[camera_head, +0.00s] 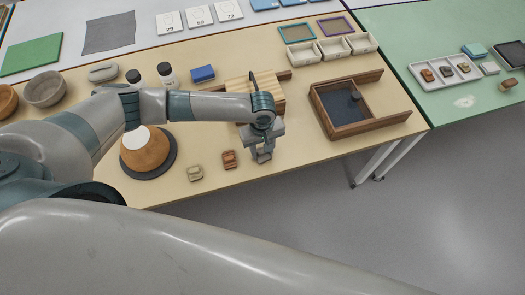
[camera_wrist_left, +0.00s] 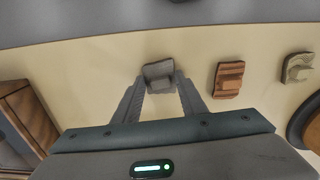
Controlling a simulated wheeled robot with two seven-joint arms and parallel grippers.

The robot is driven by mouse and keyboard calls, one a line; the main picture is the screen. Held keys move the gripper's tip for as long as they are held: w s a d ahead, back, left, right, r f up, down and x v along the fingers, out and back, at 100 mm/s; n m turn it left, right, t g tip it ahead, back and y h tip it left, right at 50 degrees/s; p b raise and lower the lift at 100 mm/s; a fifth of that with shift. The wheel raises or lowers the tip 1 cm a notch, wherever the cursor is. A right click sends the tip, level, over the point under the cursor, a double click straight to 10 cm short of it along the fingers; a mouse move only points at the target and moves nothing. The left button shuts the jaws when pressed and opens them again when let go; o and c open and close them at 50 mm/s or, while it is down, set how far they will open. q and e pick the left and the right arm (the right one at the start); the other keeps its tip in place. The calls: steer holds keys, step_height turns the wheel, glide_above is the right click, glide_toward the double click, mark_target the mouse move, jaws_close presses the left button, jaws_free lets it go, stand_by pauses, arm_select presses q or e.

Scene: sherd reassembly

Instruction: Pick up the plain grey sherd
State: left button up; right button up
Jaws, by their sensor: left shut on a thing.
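The plain grey sherd (camera_wrist_left: 158,75) shows in the left wrist view, held between the fingertips of my left gripper (camera_wrist_left: 160,88). In the head view my left gripper (camera_head: 262,153) points down over the front part of the tan table and largely hides the sherd. The gripper is shut on the sherd. I cannot tell whether the sherd is touching the table. My right gripper is not in view.
A reddish-brown sherd (camera_head: 229,159) and a pale patterned sherd (camera_head: 195,173) lie to the left of the gripper. An orange-brown pot (camera_head: 146,152) sits on a dark round base. A wooden-framed tray (camera_head: 330,126) stands to the right. The table's front edge is close.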

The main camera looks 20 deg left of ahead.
arm_select(q)
steer(key=shift+r, duration=0.1)
steer(key=shift+r+b, duration=0.35)
steer(key=shift+r, duration=0.25)
step_height(320, 180, up, 2)
steer(key=shift+r+b, duration=0.2)
steer(key=shift+b, duration=0.3)
steer(key=s+d+r+b, duration=0.2)
steer(key=s+d+r, duration=0.5)
steer(key=s, duration=0.2)
steer(key=shift+s, duration=0.15)
